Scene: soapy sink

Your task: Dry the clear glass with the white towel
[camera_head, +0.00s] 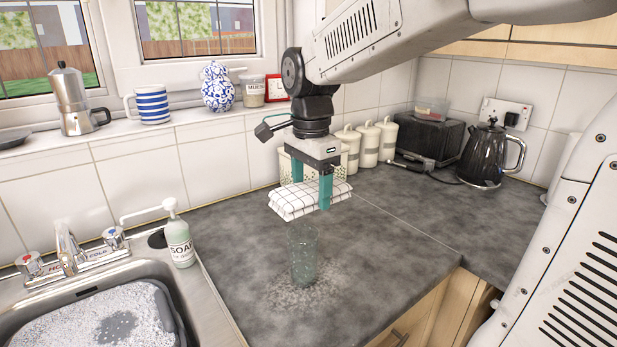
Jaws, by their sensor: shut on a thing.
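The clear glass (304,258) stands upright on the grey worktop, with a pale wet-looking patch around its base. The white towel (290,201) is folded and has a dark check pattern. My gripper (311,190) has teal fingers and points down. It is shut on the towel, with one finger in front of it and the other behind. I cannot tell whether the towel and the glass touch.
The sink (100,315) with suds is at lower left, and a soap bottle (179,240) stands at its edge. Canisters (368,145), a dark toaster (428,137) and a black kettle (483,155) stand at the back. The worktop (400,235) right of the glass is clear.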

